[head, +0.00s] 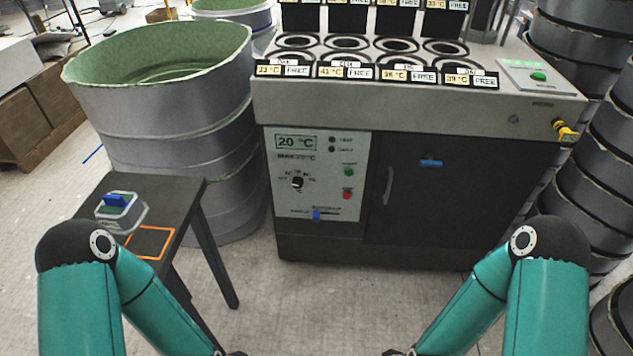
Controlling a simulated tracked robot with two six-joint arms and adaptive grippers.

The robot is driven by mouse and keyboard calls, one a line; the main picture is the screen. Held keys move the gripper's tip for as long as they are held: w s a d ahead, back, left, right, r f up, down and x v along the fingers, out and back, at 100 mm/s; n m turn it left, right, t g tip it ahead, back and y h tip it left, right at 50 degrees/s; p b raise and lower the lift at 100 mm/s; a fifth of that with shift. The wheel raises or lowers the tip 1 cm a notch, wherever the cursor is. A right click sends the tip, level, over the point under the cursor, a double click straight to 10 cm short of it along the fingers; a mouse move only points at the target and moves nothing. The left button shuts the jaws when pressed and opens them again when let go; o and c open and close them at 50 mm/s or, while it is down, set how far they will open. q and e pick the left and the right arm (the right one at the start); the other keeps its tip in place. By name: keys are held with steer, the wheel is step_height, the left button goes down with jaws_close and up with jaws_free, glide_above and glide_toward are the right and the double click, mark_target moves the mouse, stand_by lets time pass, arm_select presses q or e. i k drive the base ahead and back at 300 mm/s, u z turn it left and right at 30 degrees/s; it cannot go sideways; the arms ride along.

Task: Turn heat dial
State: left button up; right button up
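The heat dial (297,183) is a small black knob on the pale control panel (345,210) at the front left of the grey machine. Marks ring it, too small to read. Above it a green display (296,142) reads about 20 °C. A green button (348,171), a red button (347,195) and a blue slider (316,215) are on the same panel. Both my teal arms reach down out of the bottom edge, well short of the panel. Only dark ends of the arms show there, and my gripper fingers are out of view.
A dark side table (185,205) at left bears a grey box with a blue handle (117,204) and an orange square outline (150,243). Large moulds (165,120) stand behind it; stacked moulds (595,130) line the right. The floor before the machine is clear.

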mark_target(297, 182)
steer(key=z, duration=0.15)
steer(key=i, duration=0.2)
steer(key=u, duration=2.55)
steer(key=k, duration=1)
steer(key=z, duration=1.1)
steer(key=i, duration=0.95)
steer(key=u, duration=0.2)
